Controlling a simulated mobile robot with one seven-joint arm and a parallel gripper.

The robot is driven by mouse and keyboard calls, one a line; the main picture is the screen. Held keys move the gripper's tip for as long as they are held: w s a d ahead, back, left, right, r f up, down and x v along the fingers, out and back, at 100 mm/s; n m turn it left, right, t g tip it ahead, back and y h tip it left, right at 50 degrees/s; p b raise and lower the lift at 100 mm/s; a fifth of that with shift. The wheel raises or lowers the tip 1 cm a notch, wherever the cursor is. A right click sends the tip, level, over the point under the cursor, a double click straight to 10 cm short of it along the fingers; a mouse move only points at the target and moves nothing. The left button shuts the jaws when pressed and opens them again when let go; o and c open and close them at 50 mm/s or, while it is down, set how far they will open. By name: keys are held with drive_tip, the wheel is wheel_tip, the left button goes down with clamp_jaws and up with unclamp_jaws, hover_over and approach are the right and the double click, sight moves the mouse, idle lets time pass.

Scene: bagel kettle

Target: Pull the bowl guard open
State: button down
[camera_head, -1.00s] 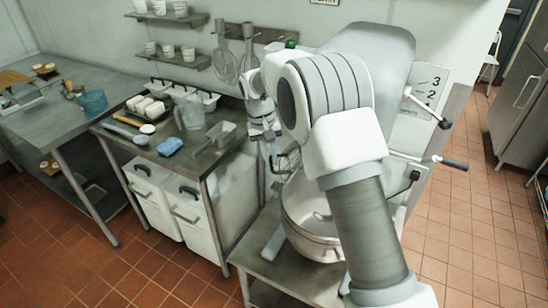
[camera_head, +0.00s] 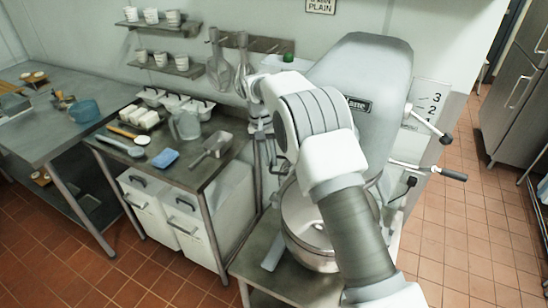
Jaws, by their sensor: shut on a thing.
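The large grey stand mixer (camera_head: 365,75) stands on a low metal table, with its steel bowl (camera_head: 305,235) under the head. My arm crosses in front of the mixer and covers much of the bowl's top. My gripper (camera_head: 271,160) points down at the left side of the mixer, above the bowl's left rim. It is shut on the bowl guard (camera_head: 284,167), of which only a small dark wire part shows beside the fingers. The rest of the guard is hidden behind my arm, so how far it stands open cannot be told.
Two levers (camera_head: 430,125) stick out from the mixer's right side. A steel worktable (camera_head: 205,165) at left holds a jug (camera_head: 185,124), a scoop (camera_head: 212,146) and a blue sponge (camera_head: 165,158). White bins (camera_head: 190,215) stand below. The tiled floor at right is clear.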

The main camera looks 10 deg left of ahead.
drive_tip(key=shift+w, duration=0.15)
drive_tip(key=c, duration=0.9)
unclamp_jaws()
wheel_tip(320, 180, up, 17)
drive_tip(key=a+p, duration=0.1)
drive_tip(key=a, duration=0.1)
drive_tip(key=shift+a+r, duration=0.15)
drive_tip(key=shift+a, duration=0.1)
